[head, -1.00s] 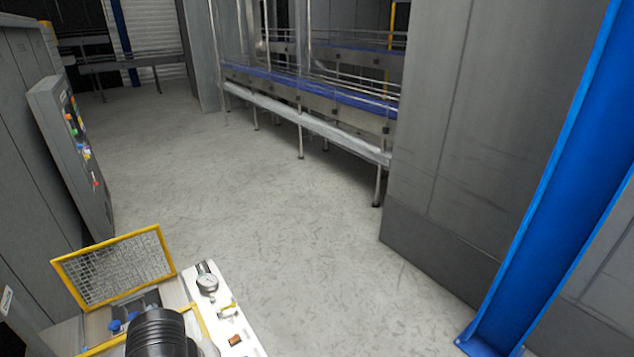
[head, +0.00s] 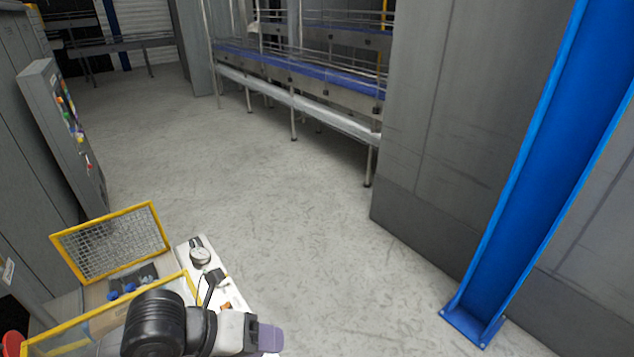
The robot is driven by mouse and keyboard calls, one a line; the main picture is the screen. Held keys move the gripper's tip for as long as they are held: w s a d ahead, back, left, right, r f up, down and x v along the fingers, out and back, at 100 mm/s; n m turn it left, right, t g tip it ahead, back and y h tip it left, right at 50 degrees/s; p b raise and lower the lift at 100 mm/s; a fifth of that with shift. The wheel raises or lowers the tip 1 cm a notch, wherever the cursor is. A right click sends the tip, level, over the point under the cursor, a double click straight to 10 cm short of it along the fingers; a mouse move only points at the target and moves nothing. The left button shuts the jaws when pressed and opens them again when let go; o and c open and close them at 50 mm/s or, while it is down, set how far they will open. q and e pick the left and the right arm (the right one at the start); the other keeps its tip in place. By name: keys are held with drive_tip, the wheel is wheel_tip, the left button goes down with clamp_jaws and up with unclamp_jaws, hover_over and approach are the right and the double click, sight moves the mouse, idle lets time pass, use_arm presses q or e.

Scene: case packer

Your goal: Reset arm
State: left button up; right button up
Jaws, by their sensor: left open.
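My left arm comes in at the bottom left, with a round black joint and a grey link ending in a purple-grey cap. My left gripper (head: 212,283) shows as small dark parts over the white panel, just below the round gauge (head: 200,257). It is open, and I see nothing held in it. The arm covers part of the white panel (head: 187,246) and its small fittings. My right gripper is not in view.
A yellow-framed mesh guard (head: 112,243) stands close by at the lower left. A control box (head: 55,115) with coloured buttons is behind it. A blue column (head: 530,190) and a grey cabinet (head: 440,130) stand right. A conveyor (head: 300,85) runs behind open floor (head: 270,210).

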use_arm(q)
drive_tip(key=s+d+r+m+t+h, duration=0.1)
drive_tip(key=d+r+m+t+h, duration=0.15)
drive_tip(key=r+h, duration=1.2)
drive_tip(key=w+a+r+n+t+y, duration=0.2)
drive_tip(key=a+r+n+t+y, duration=0.5)
drive_tip(key=n+t, duration=0.4)
drive_tip(key=w+a+r+n+t+y, duration=0.1)
drive_tip(key=a+r+n+t+y, duration=0.35)
drive_tip(key=n+t+y, duration=0.55)
drive_tip(key=w+a+f+n+g+y, duration=0.4)
drive_tip(key=a+f+n+g+y, duration=0.2)
drive_tip(key=f+n+y, duration=0.45)
drive_tip(key=s+f+n+g+h, duration=0.1)
drive_tip(key=s+f+g, duration=0.15)
drive_tip(key=f, duration=0.45)
drive_tip(key=s+d+f+n+g+h, duration=0.1)
drive_tip(key=s+f+g, duration=0.15)
drive_tip(key=f, duration=0.45)
drive_tip(key=s+f+n+g+h, duration=0.1)
drive_tip(key=s+f+g, duration=0.1)
drive_tip(key=f+g, duration=0.35)
drive_tip(key=s+d+f+n+g, duration=0.15)
drive_tip(key=s+f+g, duration=0.55)
drive_tip(key=s+f, duration=1.65)
wheel_tip(320, 180, up, 12)
drive_tip(key=p, duration=1.2)
drive_tip(key=shift+w+a+r+t+h+p, duration=0.2)
drive_tip(key=shift+w+r+t+h+p, duration=0.05)
drive_tip(key=shift+w+t+h+p, duration=0.1)
